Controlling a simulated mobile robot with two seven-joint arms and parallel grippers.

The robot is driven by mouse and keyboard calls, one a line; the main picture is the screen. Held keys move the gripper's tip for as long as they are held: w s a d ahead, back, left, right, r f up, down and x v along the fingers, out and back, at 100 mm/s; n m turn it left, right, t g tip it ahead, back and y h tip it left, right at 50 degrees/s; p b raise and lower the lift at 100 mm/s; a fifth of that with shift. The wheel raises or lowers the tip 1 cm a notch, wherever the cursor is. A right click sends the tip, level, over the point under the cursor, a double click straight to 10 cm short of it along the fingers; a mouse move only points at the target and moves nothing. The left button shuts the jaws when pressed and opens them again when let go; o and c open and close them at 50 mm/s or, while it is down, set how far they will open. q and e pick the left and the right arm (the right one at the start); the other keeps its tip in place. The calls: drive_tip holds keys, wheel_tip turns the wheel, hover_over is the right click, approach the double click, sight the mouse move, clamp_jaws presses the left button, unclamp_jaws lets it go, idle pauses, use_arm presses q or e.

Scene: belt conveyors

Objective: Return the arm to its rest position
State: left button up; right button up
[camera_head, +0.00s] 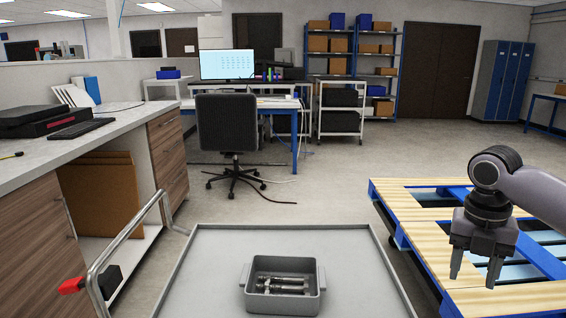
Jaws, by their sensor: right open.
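My right gripper (475,268) hangs at the right with its two fingers pointing down and apart. It is open, and nothing shows between its fingers. It is over the wooden pallet (408,212), to the right of the grey tray surface. My right arm comes in from the right edge. My left arm and left gripper do not show. A small grey bin (283,304) stands on the tray surface (215,262) at the bottom middle, with metal cylindrical parts (283,283) lying in it.
A metal handrail (128,232) runs along the left of the tray. A counter (95,140) with drawers stands at the left. An office chair (228,125) and desk stand behind. Shelves (331,62) and lockers (503,80) line the back. The floor (320,180) between is mostly clear.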

drive_tip(key=s+d+m, duration=0.2)
drive_tip(key=d, duration=0.6)
wheel_tip(320, 180, down, 17)
drive_tip(key=a+m+t, duration=0.3)
drive_tip(key=m, duration=0.3)
drive_tip(key=s+f+m+t, duration=0.4)
drive_tip(key=s+f+m, duration=0.35)
drive_tip(key=f, duration=0.35)
drive_tip(key=s+a+m+t+y, duration=0.2)
drive_tip(key=s+m+y, duration=0.1)
drive_tip(key=s, duration=0.7)
drive_tip(key=s+a+f+m+t, duration=0.1)
drive_tip(key=a+f+m+t, duration=0.15)
drive_tip(key=a+m, duration=0.95)
drive_tip(key=a+r+n+p, duration=0.3)
drive_tip(key=a+r+p, duration=0.1)
drive_tip(key=shift+s+a+r+g+p, duration=0.15)
drive_tip(key=shift+s+r+g+p, duration=0.05)
drive_tip(key=shift+g+p, duration=0.2)
drive_tip(key=shift+n, duration=0.25)
